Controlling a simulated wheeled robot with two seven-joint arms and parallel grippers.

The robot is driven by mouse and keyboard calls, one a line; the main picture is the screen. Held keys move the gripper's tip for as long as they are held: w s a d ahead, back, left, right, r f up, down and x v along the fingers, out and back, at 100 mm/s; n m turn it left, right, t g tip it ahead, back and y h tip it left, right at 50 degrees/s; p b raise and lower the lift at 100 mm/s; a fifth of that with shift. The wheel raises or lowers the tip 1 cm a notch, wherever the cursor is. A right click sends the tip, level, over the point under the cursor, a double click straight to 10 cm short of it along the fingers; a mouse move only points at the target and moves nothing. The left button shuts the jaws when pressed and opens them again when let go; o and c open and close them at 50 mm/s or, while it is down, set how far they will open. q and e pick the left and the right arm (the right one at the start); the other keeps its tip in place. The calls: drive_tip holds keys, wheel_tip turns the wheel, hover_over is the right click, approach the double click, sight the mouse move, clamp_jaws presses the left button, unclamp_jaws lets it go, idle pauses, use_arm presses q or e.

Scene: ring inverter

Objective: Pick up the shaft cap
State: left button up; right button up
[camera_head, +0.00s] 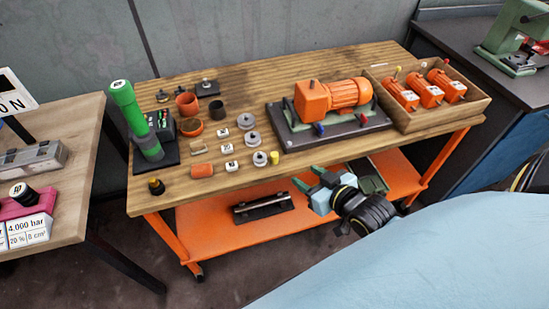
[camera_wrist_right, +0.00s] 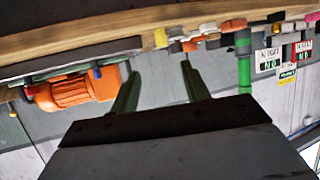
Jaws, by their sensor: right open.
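Several small parts lie on the wooden workbench (camera_head: 240,95); I cannot tell for certain which one is the shaft cap. Candidates near the front edge are a small yellow cap (camera_head: 274,157) and a grey ring-shaped part (camera_head: 260,159) beside it. An orange cylinder (camera_head: 202,170) lies farther left. My right gripper (camera_head: 308,178) is open and empty in front of the bench's front edge, apart from the parts. In the right wrist view its green fingers (camera_wrist_right: 160,70) are spread with nothing between them. My left gripper is not in view.
An orange motor (camera_head: 335,98) on a dark plate stands right of the small parts. A wooden crate (camera_head: 470,103) holds several orange motors at the bench's right end. A tall green tool (camera_head: 130,115) stands at the left. An orange shelf (camera_head: 220,225) lies below.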

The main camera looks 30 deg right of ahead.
drive_tip(key=b, duration=0.2)
approach(277, 156)
drive_tip(key=x, duration=0.8)
drive_tip(key=shift+a+f+b, duration=0.1)
drive_tip(key=shift+b, duration=0.2)
drive_tip(key=shift+w, duration=0.25)
drive_tip(key=c, duration=1)
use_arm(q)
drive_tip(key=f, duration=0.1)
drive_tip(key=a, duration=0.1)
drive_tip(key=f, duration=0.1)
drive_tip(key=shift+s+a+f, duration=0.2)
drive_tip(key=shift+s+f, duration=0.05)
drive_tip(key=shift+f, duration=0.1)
use_arm(e)
clamp_jaws()
